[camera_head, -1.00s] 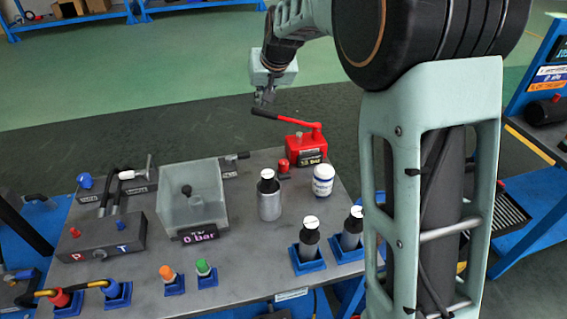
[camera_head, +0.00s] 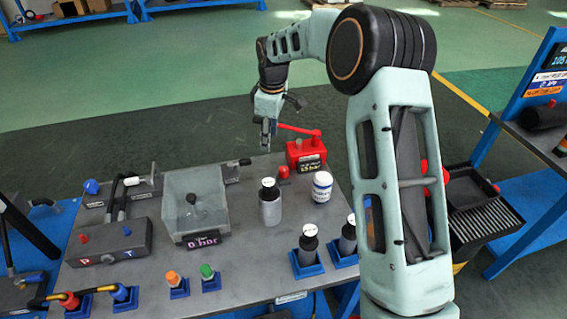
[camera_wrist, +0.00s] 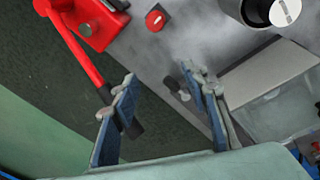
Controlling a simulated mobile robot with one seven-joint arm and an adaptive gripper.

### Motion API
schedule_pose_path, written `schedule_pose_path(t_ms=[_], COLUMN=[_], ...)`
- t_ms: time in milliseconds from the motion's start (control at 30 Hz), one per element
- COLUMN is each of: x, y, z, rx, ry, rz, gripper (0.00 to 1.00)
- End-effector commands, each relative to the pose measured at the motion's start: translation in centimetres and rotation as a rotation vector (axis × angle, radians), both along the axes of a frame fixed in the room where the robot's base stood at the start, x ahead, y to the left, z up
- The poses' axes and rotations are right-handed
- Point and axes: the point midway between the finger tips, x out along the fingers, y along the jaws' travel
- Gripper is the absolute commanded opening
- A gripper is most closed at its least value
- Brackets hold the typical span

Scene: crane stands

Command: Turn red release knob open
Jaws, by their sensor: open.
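The red release knob (camera_head: 283,170) stands on the grey bench, just left of the red hand pump (camera_head: 307,153). In the wrist view the knob (camera_wrist: 157,18) is a round red cap near the top, beyond my fingertips. The pump (camera_wrist: 98,20) shows at the top left there, its red lever (camera_wrist: 76,48) running down to a black grip (camera_wrist: 131,123). My gripper (camera_head: 267,138) is over the bench's far edge near the lever's end. Its blue-padded fingers (camera_wrist: 162,78) are spread apart and hold nothing. The left finger partly overlaps the lever; I cannot tell whether they touch.
A clear box (camera_head: 195,205) with a 0 bar display is to the left. A small black fitting (camera_wrist: 178,88) shows near the right finger.

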Motion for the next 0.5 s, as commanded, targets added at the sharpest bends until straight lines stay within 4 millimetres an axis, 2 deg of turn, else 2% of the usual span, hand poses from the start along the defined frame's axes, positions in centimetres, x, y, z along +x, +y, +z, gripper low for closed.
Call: schedule_pose_path(t_ms=[200,333,500], x=[0.0,0.0,-0.1], y=[-2.5,-3.6,-4.2], z=[-1.5,-2.1,-2.7], rx=[-0.079,-0.099,-0.109], ry=[0.091,0.125,0.139], rz=[0.328,0.447,0.506], gripper=[0.41,0.41,0.41])
